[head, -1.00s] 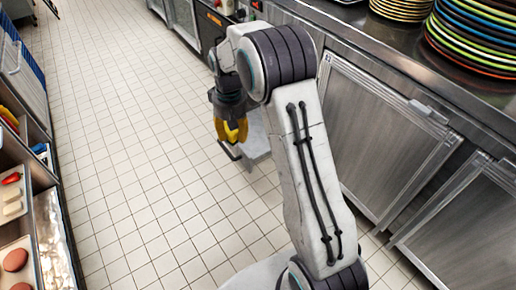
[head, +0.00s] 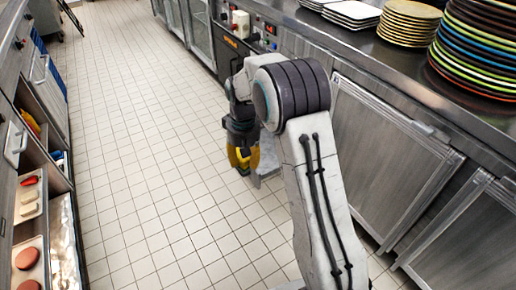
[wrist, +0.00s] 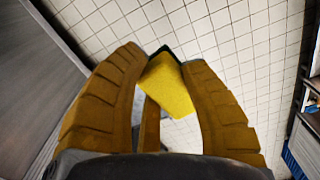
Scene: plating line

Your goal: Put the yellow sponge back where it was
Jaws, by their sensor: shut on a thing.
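In the head view my gripper (head: 240,160) hangs low over the tiled floor, left of the counter front. The sponge is small there and hard to tell from the fingers. The place where the sponge was before cannot be told from these frames.
A steel counter (head: 385,55) with stacked coloured plates (head: 478,45) and white plates (head: 352,13) runs along the right, above closed cabinet doors (head: 385,150). Shelves with food trays (head: 28,200) line the left. The tiled floor (head: 140,130) between them is clear.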

